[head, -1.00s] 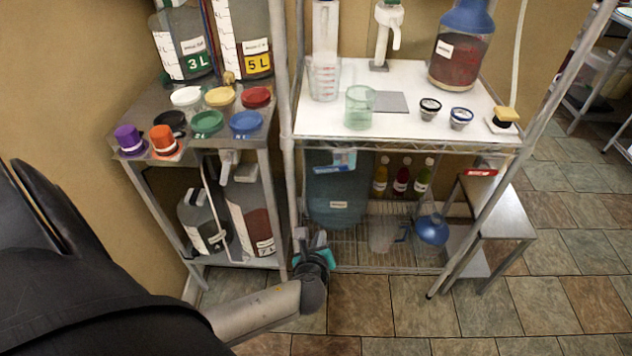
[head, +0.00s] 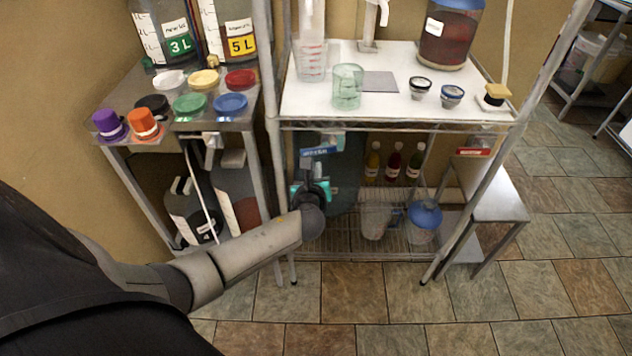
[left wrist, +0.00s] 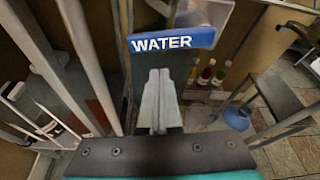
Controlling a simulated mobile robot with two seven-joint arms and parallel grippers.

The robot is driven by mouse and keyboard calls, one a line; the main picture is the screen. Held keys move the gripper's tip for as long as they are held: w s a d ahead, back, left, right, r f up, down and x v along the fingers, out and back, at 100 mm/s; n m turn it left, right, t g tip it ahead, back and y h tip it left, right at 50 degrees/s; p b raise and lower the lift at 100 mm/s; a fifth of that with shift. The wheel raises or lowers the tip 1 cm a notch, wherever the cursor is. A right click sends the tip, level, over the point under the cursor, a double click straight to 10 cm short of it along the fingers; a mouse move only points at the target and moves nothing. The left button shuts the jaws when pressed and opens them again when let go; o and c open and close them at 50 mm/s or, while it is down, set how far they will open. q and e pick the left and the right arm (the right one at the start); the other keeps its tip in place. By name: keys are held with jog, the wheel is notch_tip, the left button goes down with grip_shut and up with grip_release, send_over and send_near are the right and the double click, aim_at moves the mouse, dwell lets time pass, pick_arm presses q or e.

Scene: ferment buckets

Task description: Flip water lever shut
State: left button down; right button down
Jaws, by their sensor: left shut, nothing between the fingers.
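The water lever (left wrist: 172,40) is a blue bar with WATER in white letters, close in front of me in the left wrist view. It also shows small in the head view (head: 318,151), under the front edge of the white-topped shelf. A pale grey tap body (left wrist: 203,14) is behind and above it. My left gripper (left wrist: 158,76) is shut and empty, its fingertips just below the lever's lower edge. I cannot tell whether they touch it. In the head view the left gripper (head: 312,172) is mostly hidden by its own wrist. My right gripper is not in view.
The white shelf top (head: 310,106) holds a green glass (head: 347,88) and several vessels. Rack posts (head: 277,190) stand close to the left of the gripper. A pitcher (head: 376,219) and bottles (head: 392,163) sit below. A metal stool (head: 495,197) stands right.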

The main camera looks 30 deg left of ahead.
aim_at(312, 153)
pick_arm(q)
jog(key=shift+s+a+r, duration=0.15)
jog(key=shift+a+r, duration=0.05)
jog(key=shift+r, duration=0.9)
jog(key=shift+p, duration=0.3)
jog(key=r+m+p, duration=0.1)
jog(key=r+p, duration=0.1)
jog(key=p, duration=0.1)
jog(key=shift+s+a+p, duration=0.1)
jog(key=shift+p, duration=0.25)
jog(key=shift+a+m+g+y+p, duration=0.1)
jog(key=shift+m+g+y+p, duration=0.25)
jog(key=shift+y+p, duration=0.2)
